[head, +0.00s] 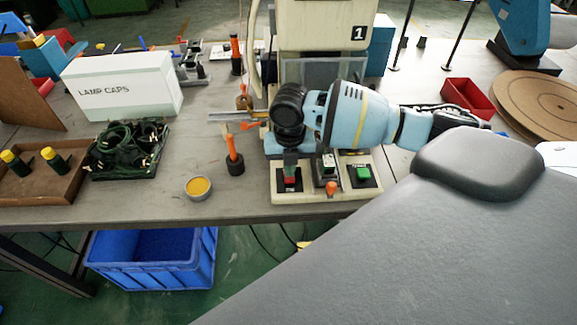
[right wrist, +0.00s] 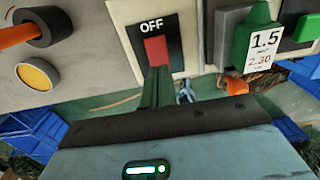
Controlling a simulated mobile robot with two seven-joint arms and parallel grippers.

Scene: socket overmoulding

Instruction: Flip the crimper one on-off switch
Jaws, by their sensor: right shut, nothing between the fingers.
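Crimper one (head: 325,35) stands at the table's front edge, marked with a 1. Its red on-off switch (head: 289,181) sits in a dark plate at the left of the base. In the right wrist view the red switch (right wrist: 156,50) lies below the printed word OFF. My right gripper (head: 290,174) is shut and empty, pointing down at the switch. In the right wrist view its green fingers (right wrist: 156,70) meet the lower edge of the switch; whether they touch it I cannot tell. My left gripper is not in view.
A green button (head: 363,174) and an orange knob (head: 332,187) sit right of the switch. An orange-handled tool (head: 234,148) and a yellow tin (head: 198,187) stand to the left. A white LAMP CAPS box (head: 122,85) and a red bin (head: 466,97) are farther off.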

